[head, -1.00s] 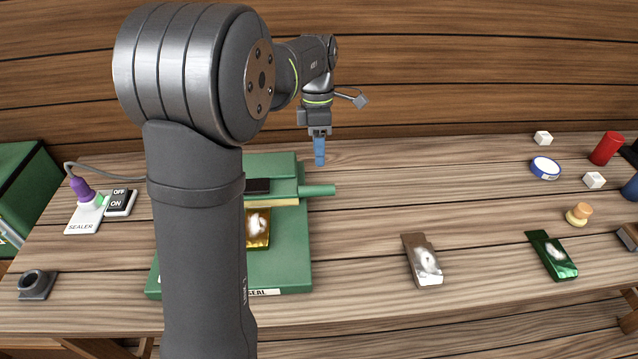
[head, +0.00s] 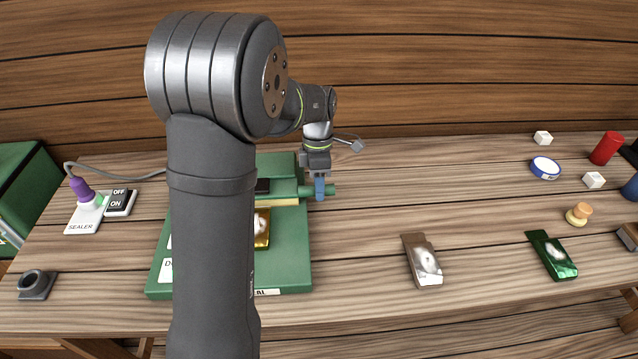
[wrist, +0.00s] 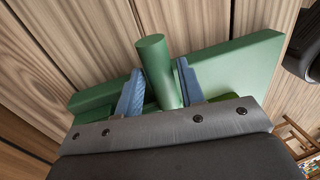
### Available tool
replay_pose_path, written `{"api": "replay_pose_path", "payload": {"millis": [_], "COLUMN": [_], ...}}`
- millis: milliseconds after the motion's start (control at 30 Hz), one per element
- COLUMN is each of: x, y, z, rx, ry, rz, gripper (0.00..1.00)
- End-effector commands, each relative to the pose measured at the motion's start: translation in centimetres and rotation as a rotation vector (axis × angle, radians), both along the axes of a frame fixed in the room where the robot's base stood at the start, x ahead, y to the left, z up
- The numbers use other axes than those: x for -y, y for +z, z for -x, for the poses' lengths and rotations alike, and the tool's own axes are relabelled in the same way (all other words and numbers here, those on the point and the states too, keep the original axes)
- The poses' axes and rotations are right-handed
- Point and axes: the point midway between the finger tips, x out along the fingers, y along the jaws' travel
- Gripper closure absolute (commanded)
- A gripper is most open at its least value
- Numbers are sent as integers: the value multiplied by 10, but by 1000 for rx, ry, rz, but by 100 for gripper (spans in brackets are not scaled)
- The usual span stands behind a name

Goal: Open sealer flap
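The green sealer (head: 290,255) stands at the left of the table, partly hidden behind my arm. Its flap (head: 286,187) lies across the back part, with a round green handle (head: 331,190) sticking out to the right. My gripper (head: 320,192) points down at this handle. In the wrist view, the two blue fingers of my gripper (wrist: 160,88) are apart, one on each side of the handle (wrist: 156,62). The right finger is very close to the handle; I cannot tell whether it touches. A gold packet (head: 262,230) lies on the sealer in front of the flap.
A sealer switch panel (head: 84,219) with a purple plug stands left of the sealer. A brown packet (head: 421,258) and a green packet (head: 551,254) lie to the right. The table between the sealer and the brown packet is clear.

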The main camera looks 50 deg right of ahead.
Motion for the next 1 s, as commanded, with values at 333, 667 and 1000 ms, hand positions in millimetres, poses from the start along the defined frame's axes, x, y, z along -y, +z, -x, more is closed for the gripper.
{"api": "replay_pose_path", "payload": {"millis": [333,667,1000], "x": [0,3,16], "y": [1,14,46], "z": [0,-3,-16], "rx": [0,2,9], "ry": [0,0,1], "rz": [0,4,11], "gripper": [100,100,100]}}
